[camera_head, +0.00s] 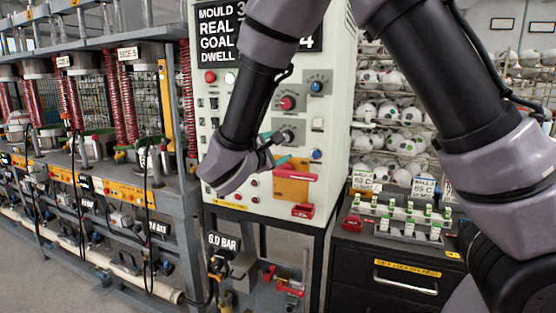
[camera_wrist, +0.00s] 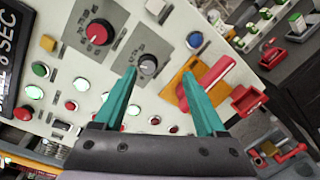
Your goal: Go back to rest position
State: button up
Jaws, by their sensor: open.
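My gripper (camera_wrist: 162,100) is open, with two teal fingers spread apart and nothing visible between them in the wrist view. In the head view my gripper (camera_head: 279,150) is in front of the control panel (camera_head: 335,125), partly hidden by my own wrist. The panel has a red knob (camera_wrist: 98,33), a black knob (camera_wrist: 148,65) and a red lever (camera_wrist: 217,72) on an orange plate. The right finger overlaps the orange plate and lever area in the wrist view; I cannot tell whether it touches.
A press rack (camera_head: 120,110) with red springs stands at the left. A wire cage of white balls (camera_head: 385,110) is behind at the right. A dark cabinet (camera_head: 375,270) carries small green-topped bottles. A black display sign (camera_head: 218,35) tops the panel. A 6.0 BAR gauge sign (camera_head: 224,243) sits below.

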jog(key=s+d+r+m+g, duration=0.1)
jog(key=s+d+m+g, duration=0.35)
jog(key=d, duration=0.75)
jog(key=s+d+r+m+g, duration=0.1)
jog(key=d+m+g, duration=0.6)
jog(key=d, duration=0.6)
jog(key=s+d+r+m+t+y, duration=0.3)
jog(key=s+r+m+y, duration=0.5)
jog(key=s+m, duration=0.4)
jog(key=shift+r+y, duration=0.15)
jog(key=shift+y, duration=0.55)
